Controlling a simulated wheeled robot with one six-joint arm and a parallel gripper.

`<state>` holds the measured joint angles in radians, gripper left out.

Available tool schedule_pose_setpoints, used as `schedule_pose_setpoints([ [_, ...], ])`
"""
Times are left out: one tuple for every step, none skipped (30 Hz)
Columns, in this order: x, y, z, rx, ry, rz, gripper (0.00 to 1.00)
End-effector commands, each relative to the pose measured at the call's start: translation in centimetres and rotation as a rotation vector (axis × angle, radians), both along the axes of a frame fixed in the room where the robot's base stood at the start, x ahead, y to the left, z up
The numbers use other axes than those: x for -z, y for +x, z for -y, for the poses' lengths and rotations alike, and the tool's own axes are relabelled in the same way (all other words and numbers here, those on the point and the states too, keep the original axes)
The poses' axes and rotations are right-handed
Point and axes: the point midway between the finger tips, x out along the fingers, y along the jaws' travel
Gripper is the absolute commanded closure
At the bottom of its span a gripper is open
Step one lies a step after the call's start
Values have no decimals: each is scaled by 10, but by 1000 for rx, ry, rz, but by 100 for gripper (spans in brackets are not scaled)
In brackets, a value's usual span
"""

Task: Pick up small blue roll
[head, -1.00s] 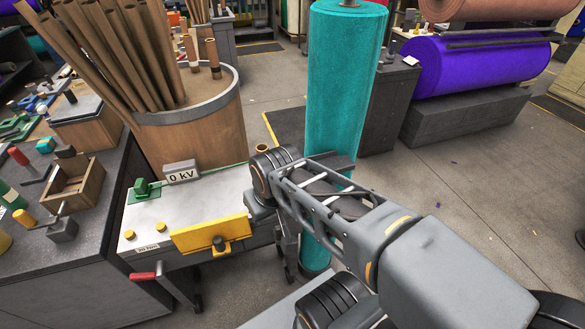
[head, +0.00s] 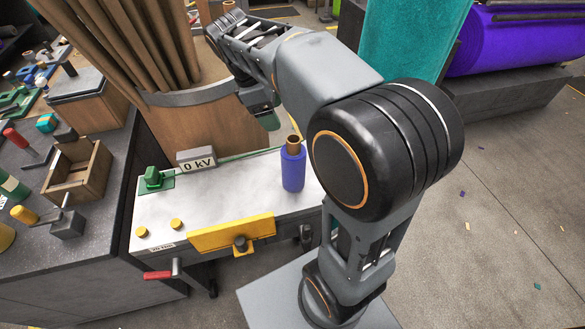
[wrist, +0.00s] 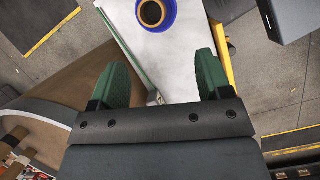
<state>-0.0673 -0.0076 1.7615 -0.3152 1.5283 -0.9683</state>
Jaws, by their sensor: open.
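The small blue roll (head: 292,171) stands upright near the right end of a white-topped bench (head: 225,205) in the head view. A brown core sticks out of its top. My gripper (head: 268,118) is above and a little left of it, apart from it, partly hidden by my arm. In the wrist view my gripper (wrist: 161,75) is open, with two green fingertips spread and nothing between them. The blue roll (wrist: 169,18) shows from above at the top edge, partly cut off, beyond the fingertips.
A wooden drum (head: 205,125) with long brown tubes stands behind the bench, close to my gripper. A "0 kV" box (head: 197,160) and green knob (head: 154,178) sit left of the roll. A yellow bar (head: 232,233) runs along the front. A tall teal roll (head: 410,40) stands behind my arm.

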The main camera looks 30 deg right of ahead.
Motion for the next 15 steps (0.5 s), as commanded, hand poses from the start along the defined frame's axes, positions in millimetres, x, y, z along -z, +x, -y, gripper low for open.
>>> schedule_pose_setpoints([
  [1, 5, 1, -31, -10, -29, 29],
  [2, 7, 3, -48, -15, -43, 29],
  [5, 8, 5, -65, -20, -59, 29],
  [8, 8, 6, -75, -23, -67, 29],
  [12, 8, 8, -80, -25, -73, 29],
  [18, 7, 11, -86, -26, -78, 29],
  [24, 6, 13, -90, -26, -80, 29],
  [28, 6, 14, -91, -26, -80, 29],
  [35, 5, 17, -92, -25, -80, 29],
  [40, 4, 19, -91, -25, -80, 29],
  [45, 3, 20, -91, -26, -79, 29],
  [50, 2, 22, -91, -25, -79, 29],
  [55, 2, 24, -91, -25, -78, 29],
  [58, 1, 25, -91, -25, -78, 29],
  [62, 1, 26, -92, -25, -77, 29],
])
